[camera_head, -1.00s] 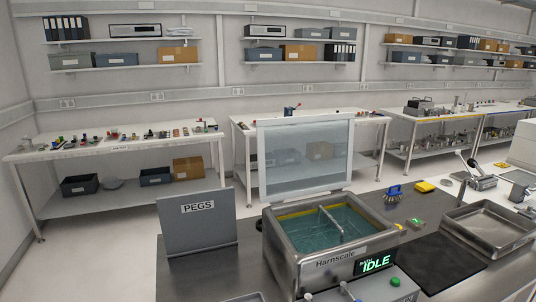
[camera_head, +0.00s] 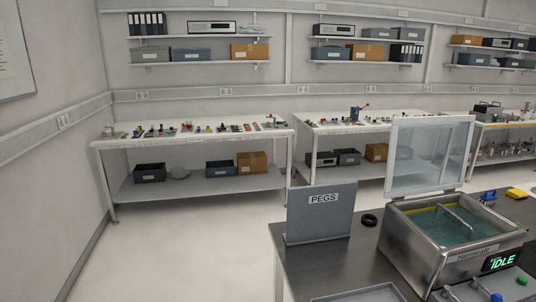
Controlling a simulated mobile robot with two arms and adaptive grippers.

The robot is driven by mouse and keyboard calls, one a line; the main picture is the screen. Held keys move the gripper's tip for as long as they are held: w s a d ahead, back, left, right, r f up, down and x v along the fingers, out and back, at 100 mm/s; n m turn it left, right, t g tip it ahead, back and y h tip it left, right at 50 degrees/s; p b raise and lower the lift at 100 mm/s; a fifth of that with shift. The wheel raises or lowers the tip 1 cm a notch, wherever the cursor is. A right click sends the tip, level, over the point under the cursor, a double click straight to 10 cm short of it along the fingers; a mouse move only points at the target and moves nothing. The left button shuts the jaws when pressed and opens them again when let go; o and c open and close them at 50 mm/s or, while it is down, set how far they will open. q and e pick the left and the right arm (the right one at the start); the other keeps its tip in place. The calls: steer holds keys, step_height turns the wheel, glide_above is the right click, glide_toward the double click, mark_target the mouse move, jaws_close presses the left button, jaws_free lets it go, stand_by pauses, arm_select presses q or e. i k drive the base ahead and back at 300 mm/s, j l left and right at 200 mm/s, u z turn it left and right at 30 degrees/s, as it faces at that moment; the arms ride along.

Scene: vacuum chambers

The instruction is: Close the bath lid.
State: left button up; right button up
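The bath (camera_head: 451,243) is a steel tank with blue-green liquid, at the lower right of the head view. Its display reads IDLE. The bath lid (camera_head: 429,157) is a clear panel in a pale frame. It stands upright, open, along the back edge of the bath. The inside of the bath shows a thin divider or handle across it. Neither of my grippers is in view.
The bath stands on a dark steel bench (camera_head: 300,262). A grey PEGS panel (camera_head: 320,214) stands upright to its left, with a small black ring (camera_head: 369,220) between them. A blue-handled item (camera_head: 488,197) lies behind right. Open floor is at the left.

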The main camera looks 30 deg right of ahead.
mark_target(387, 193)
steer(key=i+j+z, duration=0.1)
steer(key=i, duration=0.35)
steer(key=i+j+z, duration=0.1)
steer(key=i+j, duration=0.25)
steer(key=i+j+z, duration=0.1)
steer(key=i+j, duration=0.2)
steer(key=i, duration=0.2)
steer(key=i+z, duration=0.3)
steer(key=z, duration=0.2)
steer(key=i+z, duration=0.3)
steer(key=z, duration=0.2)
steer(key=i+j+z, duration=0.25)
steer(key=z, duration=0.2)
steer(key=i+j+z, duration=0.25)
steer(key=z, duration=0.25)
